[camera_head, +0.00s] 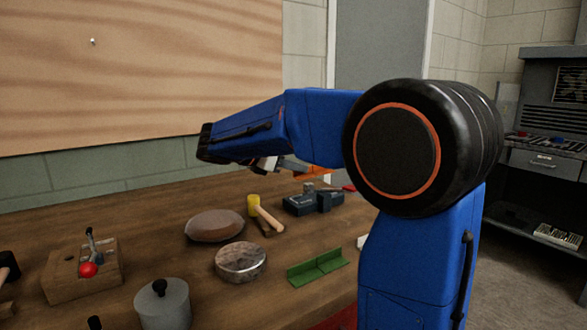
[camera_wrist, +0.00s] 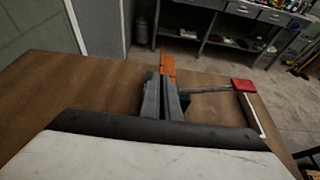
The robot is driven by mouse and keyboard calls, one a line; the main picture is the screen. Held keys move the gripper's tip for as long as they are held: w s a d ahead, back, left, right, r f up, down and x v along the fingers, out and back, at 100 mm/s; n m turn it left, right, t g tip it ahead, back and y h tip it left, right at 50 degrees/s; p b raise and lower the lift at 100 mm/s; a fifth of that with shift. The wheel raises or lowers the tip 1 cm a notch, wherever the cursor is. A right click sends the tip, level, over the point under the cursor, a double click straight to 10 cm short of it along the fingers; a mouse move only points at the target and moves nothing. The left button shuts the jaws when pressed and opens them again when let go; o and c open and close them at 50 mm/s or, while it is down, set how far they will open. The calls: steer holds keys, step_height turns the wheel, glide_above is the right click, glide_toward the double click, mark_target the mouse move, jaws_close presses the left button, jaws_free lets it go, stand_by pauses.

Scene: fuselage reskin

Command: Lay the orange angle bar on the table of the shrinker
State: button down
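The orange angle bar (camera_wrist: 168,68) sticks out beyond the grey fingertips of my gripper (camera_wrist: 165,98), which look shut on its near end. In the head view the bar (camera_head: 313,172) shows partly behind my arm, and my gripper (camera_head: 284,165) holds it above the bench. A low dark machine (camera_head: 311,203), which looks like the shrinker, stands on the bench just below the bar. A red grip (camera_head: 349,188) shows beside it, and in the wrist view this red grip (camera_wrist: 243,85) ends a grey lever right of the fingers. The gap between bar and machine is unclear.
The wooden bench (camera_head: 200,270) also bears a green angle piece (camera_head: 318,267), a round metal block (camera_head: 241,261), a brown pad (camera_head: 214,225), a yellow mallet (camera_head: 264,212), a lidded grey pot (camera_head: 163,305) and a wooden block with a red-knobbed lever (camera_head: 83,275).

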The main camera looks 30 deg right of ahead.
mark_target(297, 199)
steer(key=shift+a+f, duration=0.1)
steer(key=shift+f, duration=0.05)
steer(key=shift+f, duration=2.7)
steer(key=shift+f, duration=0.7)
steer(key=c, duration=1.9)
jaws_free()
steer(key=shift+c, duration=0.2)
steer(key=v, duration=1.7)
steer(key=shift+s+r, duration=0.1)
